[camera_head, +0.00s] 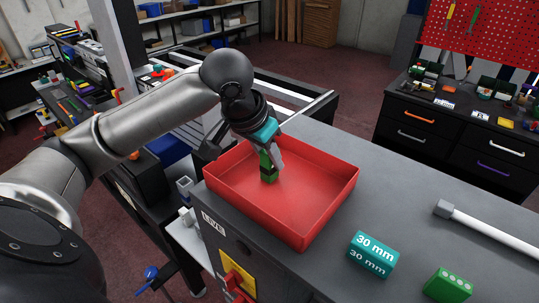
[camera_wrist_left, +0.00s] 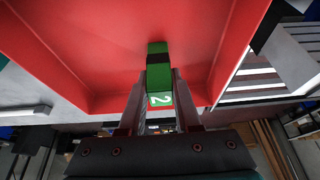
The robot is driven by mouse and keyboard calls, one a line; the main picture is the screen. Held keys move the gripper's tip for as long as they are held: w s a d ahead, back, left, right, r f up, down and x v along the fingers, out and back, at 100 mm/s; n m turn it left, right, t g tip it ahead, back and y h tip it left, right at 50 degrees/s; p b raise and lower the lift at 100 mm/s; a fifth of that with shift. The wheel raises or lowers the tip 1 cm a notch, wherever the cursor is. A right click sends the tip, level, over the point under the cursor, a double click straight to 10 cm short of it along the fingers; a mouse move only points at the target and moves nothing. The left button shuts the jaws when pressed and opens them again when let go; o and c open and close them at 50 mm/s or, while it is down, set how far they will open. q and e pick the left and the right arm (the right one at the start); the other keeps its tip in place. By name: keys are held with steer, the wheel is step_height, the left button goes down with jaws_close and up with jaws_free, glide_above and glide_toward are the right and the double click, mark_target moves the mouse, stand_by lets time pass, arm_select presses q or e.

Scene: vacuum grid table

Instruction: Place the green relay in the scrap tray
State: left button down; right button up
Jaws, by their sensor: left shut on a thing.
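The green relay (camera_head: 267,172) is an upright green block with a dark band. My left gripper (camera_head: 270,156) is shut on its upper part, inside the outline of the red scrap tray (camera_head: 318,211). In the left wrist view the relay (camera_wrist_left: 158,76) sits between the two fingers (camera_wrist_left: 159,90), with a white "2" on its near end and the red tray floor (camera_wrist_left: 105,45) behind it. I cannot tell whether the relay's lower end touches the tray floor. The tray shows nothing else in it. My right gripper is not in view.
A teal "30 mm" block (camera_head: 373,255), a green block with pale dots (camera_head: 448,286) and a white rod with a grey end (camera_head: 490,228) lie on the grey table (camera_head: 400,200). A "LIVE" label and yellow-red switch (camera_head: 238,280) are on its front side.

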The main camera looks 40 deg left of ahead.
arm_select(q)
steer(key=c, duration=0.6)
jaws_free()
steer(key=shift+f, duration=0.1)
steer(key=v, duration=1.2)
